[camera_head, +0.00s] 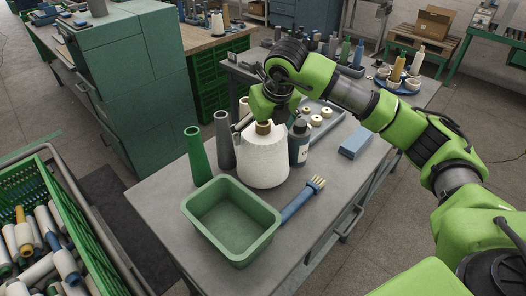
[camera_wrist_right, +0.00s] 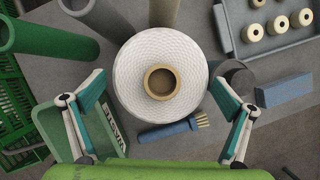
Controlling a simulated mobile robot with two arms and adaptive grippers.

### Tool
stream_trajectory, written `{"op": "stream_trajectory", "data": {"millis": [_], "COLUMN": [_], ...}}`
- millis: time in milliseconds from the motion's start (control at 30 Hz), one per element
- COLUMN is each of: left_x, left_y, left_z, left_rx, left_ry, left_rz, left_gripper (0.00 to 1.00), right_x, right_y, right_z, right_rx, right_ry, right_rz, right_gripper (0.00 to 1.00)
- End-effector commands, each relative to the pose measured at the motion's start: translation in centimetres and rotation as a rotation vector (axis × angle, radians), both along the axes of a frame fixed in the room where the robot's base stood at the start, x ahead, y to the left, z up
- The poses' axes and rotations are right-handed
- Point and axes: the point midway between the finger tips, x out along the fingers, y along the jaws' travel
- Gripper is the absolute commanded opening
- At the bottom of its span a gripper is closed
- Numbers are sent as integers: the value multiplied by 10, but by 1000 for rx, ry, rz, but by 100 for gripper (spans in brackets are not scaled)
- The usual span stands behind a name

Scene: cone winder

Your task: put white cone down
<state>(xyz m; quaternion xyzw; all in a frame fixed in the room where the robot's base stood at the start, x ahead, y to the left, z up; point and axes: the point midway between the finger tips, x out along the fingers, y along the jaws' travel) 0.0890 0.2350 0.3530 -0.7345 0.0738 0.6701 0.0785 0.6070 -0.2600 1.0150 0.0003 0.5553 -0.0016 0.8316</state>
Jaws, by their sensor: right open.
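The white cone (camera_head: 264,160) stands upright on the grey table (camera_head: 330,215), its brown core at the top. My right gripper (camera_head: 263,118) is directly above it in the head view. In the right wrist view the cone (camera_wrist_right: 160,50) lies ahead between the two spread fingers of the right gripper (camera_wrist_right: 160,88). The fingers are open, and I see no contact with the cone's sides. My left gripper is not in view.
A green bin (camera_head: 238,252) stands in front of the cone, with a blue brush (camera_head: 297,203) to its right. Green (camera_head: 197,158) and grey (camera_head: 225,145) tubes stand left. A dark bottle (camera_head: 299,146) stands close right. The table's right front is clear.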

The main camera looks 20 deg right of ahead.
Motion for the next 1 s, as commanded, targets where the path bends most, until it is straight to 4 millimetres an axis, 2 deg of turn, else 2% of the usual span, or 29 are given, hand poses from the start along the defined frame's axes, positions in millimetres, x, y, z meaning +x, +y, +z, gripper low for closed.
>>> {"op": "stream_trajectory", "data": {"millis": [167, 300, 600, 667, 833, 867, 1000], "left_x": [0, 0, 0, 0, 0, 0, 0], "left_y": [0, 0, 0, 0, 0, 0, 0], "left_z": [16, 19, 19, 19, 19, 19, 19], "left_rx": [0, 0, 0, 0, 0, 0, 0], "left_ry": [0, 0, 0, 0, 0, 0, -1], "left_rz": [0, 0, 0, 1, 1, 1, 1], "left_gripper": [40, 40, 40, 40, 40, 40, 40], "right_x": [15, 23, 26, 26, 25, 27, 27], "right_y": [-1, -2, -1, -1, -1, -1, -1], "right_z": [-17, -36, -42, -42, -42, -39, -39], "right_rx": [1, 1, 1, 1, 1, 3, 3], "right_ry": [5, 4, 0, 0, 1, -6, -6], "right_rz": [-1, -2, 0, 0, 0, 0, 0], "right_gripper": [97, 97, 97, 84, 40, 36, 36]}}
